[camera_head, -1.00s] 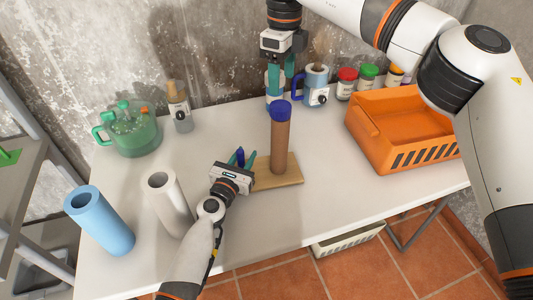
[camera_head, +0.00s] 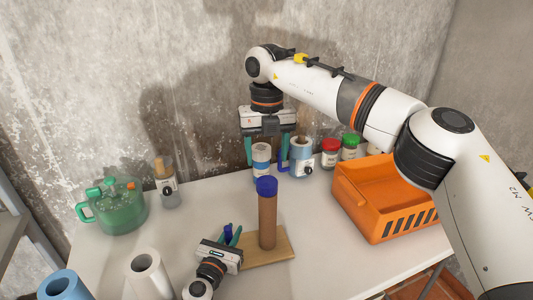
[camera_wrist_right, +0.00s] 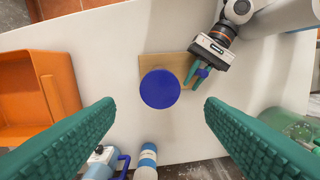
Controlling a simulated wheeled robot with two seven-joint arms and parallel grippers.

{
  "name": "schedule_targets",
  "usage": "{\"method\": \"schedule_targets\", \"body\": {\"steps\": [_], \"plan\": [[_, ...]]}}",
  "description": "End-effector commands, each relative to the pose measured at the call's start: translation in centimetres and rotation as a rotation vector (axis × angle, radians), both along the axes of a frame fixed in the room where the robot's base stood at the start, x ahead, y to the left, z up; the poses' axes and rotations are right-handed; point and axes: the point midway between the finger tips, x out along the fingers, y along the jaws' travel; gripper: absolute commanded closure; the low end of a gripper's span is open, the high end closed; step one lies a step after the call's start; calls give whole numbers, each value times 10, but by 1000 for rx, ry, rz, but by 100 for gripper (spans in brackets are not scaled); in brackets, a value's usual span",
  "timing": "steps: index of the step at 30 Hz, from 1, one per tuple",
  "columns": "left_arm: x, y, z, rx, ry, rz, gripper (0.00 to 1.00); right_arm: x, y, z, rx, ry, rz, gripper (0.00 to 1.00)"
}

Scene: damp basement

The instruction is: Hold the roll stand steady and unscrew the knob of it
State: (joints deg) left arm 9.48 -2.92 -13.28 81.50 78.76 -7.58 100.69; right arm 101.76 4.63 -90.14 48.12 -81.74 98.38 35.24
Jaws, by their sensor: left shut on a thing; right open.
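The roll stand has a wooden base (camera_head: 278,250), an upright brown roll (camera_head: 268,222) and a round blue knob (camera_head: 266,186) on top. In the right wrist view the knob (camera_wrist_right: 160,88) is seen from above, centred between the fingers. My left gripper (camera_head: 230,236) is low at the base's left end, shut on a small blue peg (camera_head: 228,231) there. Its fingers partly hide the peg, and how it joins the base is not clear. My right gripper (camera_head: 266,152) is open and empty, pointing down above the knob, not touching it.
An orange crate (camera_head: 398,228) stands right. A green watering can (camera_head: 115,207) and a dispenser bottle (camera_head: 168,186) are left. White (camera_head: 148,275) and blue (camera_head: 62,286) tubes stand front left.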

Motion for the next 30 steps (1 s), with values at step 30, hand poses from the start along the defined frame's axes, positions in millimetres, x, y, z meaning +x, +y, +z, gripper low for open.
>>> {"method": "schedule_targets", "body": {"steps": [30], "plan": [[0,0,0,0,1,0,100,0,-1,-17,-3,1,-1415,36]]}}
